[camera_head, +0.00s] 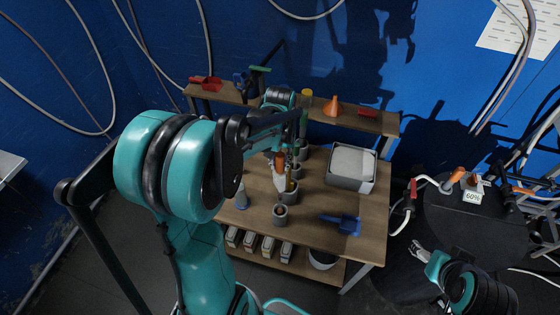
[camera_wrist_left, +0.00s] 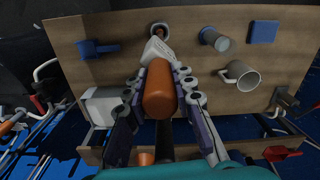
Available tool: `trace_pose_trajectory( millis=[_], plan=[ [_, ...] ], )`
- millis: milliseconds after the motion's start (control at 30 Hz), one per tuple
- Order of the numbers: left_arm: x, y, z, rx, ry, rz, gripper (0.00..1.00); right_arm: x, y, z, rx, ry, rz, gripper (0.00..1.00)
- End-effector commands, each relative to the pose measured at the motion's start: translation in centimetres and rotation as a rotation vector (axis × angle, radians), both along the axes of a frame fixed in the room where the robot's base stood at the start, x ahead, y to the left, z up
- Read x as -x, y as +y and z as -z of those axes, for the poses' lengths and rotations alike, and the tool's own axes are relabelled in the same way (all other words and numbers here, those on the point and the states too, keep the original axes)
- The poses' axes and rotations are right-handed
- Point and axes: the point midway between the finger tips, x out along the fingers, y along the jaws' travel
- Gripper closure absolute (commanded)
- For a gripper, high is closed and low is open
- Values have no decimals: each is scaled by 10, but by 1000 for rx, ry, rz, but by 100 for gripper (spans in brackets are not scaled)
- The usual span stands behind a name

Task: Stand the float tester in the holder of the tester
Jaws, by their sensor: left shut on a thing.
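The float tester has an orange bulb (camera_head: 280,163) and a pale clear body. My left gripper (camera_wrist_left: 160,84) is shut on the bulb, with the fingers on both sides of it. The tester hangs over the table with its pale body (camera_wrist_left: 157,49) tilted in the wrist view. A small grey round cup (camera_head: 280,213), which looks like the holder, stands near the table's front edge. In the left wrist view the cup (camera_wrist_left: 159,29) shows just beyond the tester's tip; they look apart. My right gripper (camera_head: 430,257) is small at the lower right, over dark ground.
A wooden table (camera_head: 368,213) carries a grey bin (camera_head: 351,168), a blue scoop (camera_head: 341,222) and several grey cups. A shelf behind holds an orange cone (camera_head: 333,106) and red pieces. A black round table with a 60% sign (camera_head: 473,197) stands at the right.

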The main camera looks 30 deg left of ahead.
Motion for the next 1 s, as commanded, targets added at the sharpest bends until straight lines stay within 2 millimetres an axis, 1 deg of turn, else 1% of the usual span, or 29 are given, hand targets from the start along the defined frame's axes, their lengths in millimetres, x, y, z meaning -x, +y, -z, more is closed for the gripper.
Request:
trace_pose_trajectory(
  millis=[33,100,1000],
  plan=[
    [0,0,6,0,0,0,100,0,0,5,0,0,0,32],
    [0,0,10,0,0,0,100,0,0,9,0,0,0,32],
    [0,0,66,0,0,0,100,0,0,58,0,0,0,32]
  ],
)
